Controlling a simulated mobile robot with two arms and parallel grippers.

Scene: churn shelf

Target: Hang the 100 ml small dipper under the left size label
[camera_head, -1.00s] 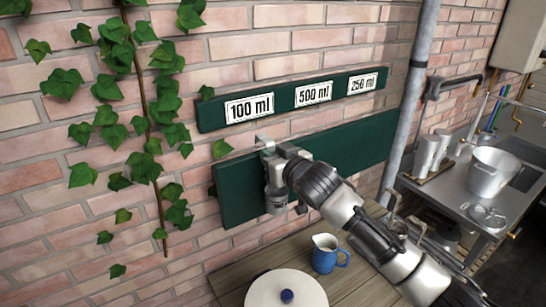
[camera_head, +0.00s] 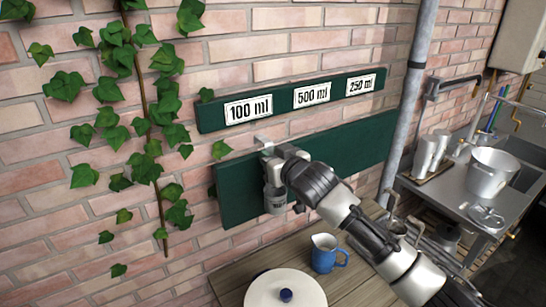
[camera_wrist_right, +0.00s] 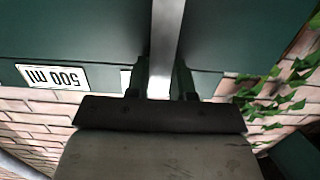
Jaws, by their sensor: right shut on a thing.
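The small dipper is metal; its cup (camera_head: 275,200) hangs below my right gripper (camera_head: 269,157), in front of the lower green board (camera_head: 350,150). My right gripper is shut on its flat handle (camera_wrist_right: 166,40), seen between the fingers in the right wrist view. The handle's bent top (camera_head: 262,140) is at the board's upper edge; I cannot tell whether it rests there. The 100 ml label (camera_head: 248,110) is leftmost on the upper green board, a little above and left of the handle top. My left gripper is not in view.
The 500 ml label (camera_head: 312,94) and 250 ml label (camera_head: 361,84) are further right. A blue jug (camera_head: 324,255) and a white lid with a blue knob (camera_head: 286,296) are below. A grey pipe (camera_head: 410,95) runs right of the boards. Ivy (camera_head: 140,120) climbs the brick wall at left.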

